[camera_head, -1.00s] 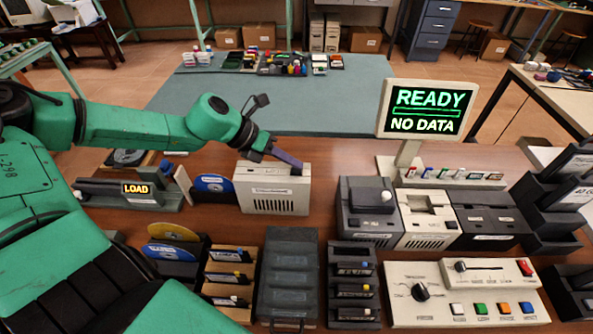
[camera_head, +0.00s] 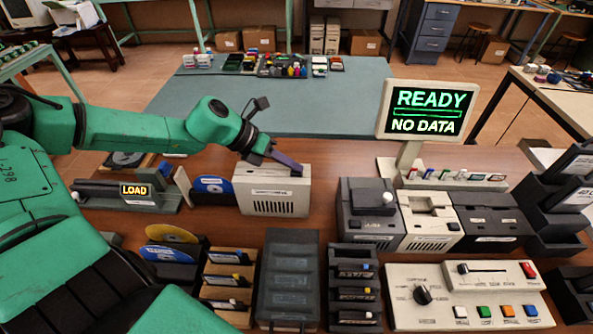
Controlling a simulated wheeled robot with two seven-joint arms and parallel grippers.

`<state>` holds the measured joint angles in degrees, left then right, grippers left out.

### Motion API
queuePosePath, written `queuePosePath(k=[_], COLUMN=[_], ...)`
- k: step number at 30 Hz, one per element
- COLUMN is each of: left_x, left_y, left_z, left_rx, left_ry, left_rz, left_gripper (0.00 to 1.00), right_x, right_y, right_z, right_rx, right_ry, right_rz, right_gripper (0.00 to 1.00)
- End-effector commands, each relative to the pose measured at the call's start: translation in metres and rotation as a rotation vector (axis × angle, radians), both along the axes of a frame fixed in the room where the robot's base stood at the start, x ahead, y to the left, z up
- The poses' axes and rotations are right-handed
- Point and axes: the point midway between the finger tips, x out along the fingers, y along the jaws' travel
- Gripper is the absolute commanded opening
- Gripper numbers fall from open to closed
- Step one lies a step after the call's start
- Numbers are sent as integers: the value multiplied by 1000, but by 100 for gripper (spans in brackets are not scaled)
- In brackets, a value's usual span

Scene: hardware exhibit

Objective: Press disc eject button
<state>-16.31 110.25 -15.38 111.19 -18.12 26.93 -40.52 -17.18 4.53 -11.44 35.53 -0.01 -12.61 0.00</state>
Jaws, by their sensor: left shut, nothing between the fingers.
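A beige box-shaped drive (camera_head: 273,190) stands on the wooden table, left of the middle, with a label and vent slots on its front. My left gripper (camera_head: 297,170) is shut and empty, its fingertips at the top right of this drive. I cannot tell whether they touch it. The eject button itself is not clearly seen; the fingers may hide it. A blue disc (camera_head: 212,185) stands in a dark holder just left of the drive. My right gripper is not in view.
A dark unit with a lit LOAD sign (camera_head: 137,190) is at the left. A screen (camera_head: 425,111) reads READY and NO DATA. Disc holders, a dark drawer case (camera_head: 288,280), grey drives (camera_head: 370,212) and a control panel (camera_head: 468,297) crowd the front and right.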

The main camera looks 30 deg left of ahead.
Motion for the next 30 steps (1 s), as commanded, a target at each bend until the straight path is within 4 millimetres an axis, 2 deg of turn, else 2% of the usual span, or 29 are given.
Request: queuePosePath(k=[12, 21, 30], left_x=[-1, -1, 0], left_y=[0, 0, 0], left_z=[-1, 15, 14], left_rx=[0, 0, 0], left_ry=[2, 2, 1], left_rz=[0, -2, 0], left_gripper=[0, 0, 0], right_x=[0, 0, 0], right_y=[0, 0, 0], right_z=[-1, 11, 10], right_rx=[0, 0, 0], right_ry=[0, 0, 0], right_rz=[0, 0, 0], right_gripper=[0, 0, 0])
